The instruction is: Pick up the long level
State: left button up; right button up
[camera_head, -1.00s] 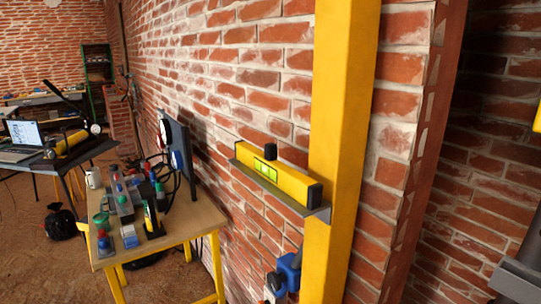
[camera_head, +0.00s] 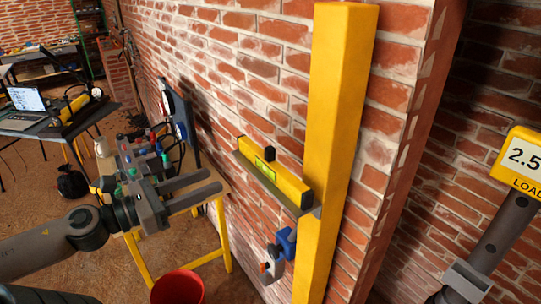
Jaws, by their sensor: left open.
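The long level (camera_head: 285,182) is yellow with a green vial window and a dark end. It lies on a narrow grey shelf (camera_head: 270,186) against the brick wall, just left of a yellow post. A small black knob (camera_head: 269,154) shows at its back edge. My left gripper (camera_head: 219,182) is open and empty, left of the level and apart from it. Its two grey fingers point right, towards the shelf. My right gripper is not in view.
The yellow post (camera_head: 335,130) stands right of the level. A blue clamp-like device (camera_head: 285,242) hangs below the shelf. A cluttered table (camera_head: 213,190) stands behind my left gripper, with a red bucket (camera_head: 178,288) in front. A yellow load display (camera_head: 520,160) is at the right.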

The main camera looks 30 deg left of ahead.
pick_arm(q)
jog(key=shift+s+d+r+m+h, duration=0.15)
jog(key=shift+d+r+m+h, duration=0.15)
jog(key=shift+d+r+m, duration=0.25)
jog(key=p, duration=0.1)
send_near(268, 158)
jog(key=x, duration=0.3)
jog(key=shift+b+x, duration=0.45)
jog(key=shift+x, duration=1.05)
